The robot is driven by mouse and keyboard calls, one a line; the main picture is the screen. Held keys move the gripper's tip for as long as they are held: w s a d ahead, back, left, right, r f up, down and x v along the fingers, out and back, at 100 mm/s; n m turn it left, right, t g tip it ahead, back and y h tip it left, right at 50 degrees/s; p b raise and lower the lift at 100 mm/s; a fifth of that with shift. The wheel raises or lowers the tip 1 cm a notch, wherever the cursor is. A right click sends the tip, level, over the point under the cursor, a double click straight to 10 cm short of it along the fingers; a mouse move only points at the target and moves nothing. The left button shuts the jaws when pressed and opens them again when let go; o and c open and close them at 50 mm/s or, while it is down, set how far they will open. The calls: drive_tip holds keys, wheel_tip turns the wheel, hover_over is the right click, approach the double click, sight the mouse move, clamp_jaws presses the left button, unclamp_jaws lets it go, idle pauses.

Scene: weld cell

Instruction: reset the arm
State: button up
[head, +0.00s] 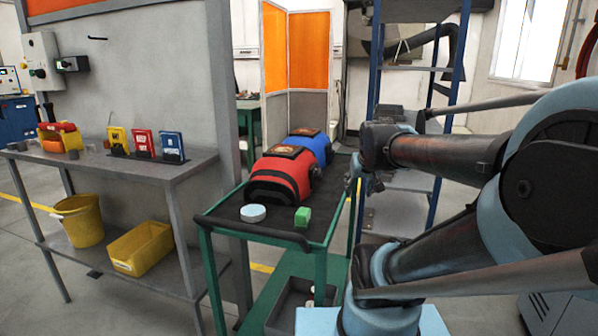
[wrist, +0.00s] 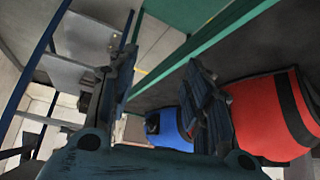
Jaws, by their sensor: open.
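My gripper (wrist: 158,75) is open in the wrist view, with its two dark fingers apart and nothing between them. In the head view my arm reaches in from the right, with its end over the right edge of the green-framed cart (head: 318,262); the gripper there is small and partly hidden. A red welding helmet (head: 272,186) and a blue one (head: 322,150) sit on the cart's dark top. In the wrist view the red helmet (wrist: 262,122) and the blue helmet (wrist: 170,128) lie beyond the right finger, apart from it as far as I can tell.
A white round disc (head: 253,213) and a green block (head: 302,217) lie at the cart's near edge. A blue-framed shelf (head: 460,60) stands close behind my arm. At left, a grey bench (head: 190,166) holds colored cases, with a yellow bucket (head: 82,222) and yellow bin (head: 140,250) below.

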drive_tip(key=s+f+g, duration=0.4)
drive_tip(key=s+f, duration=0.7)
drive_tip(key=s, duration=0.4)
drive_tip(key=shift+s+g, duration=0.2)
drive_tip(key=shift+g, duration=0.2)
drive_tip(key=shift+w+f, duration=0.25)
drive_tip(key=shift+w, duration=0.25)
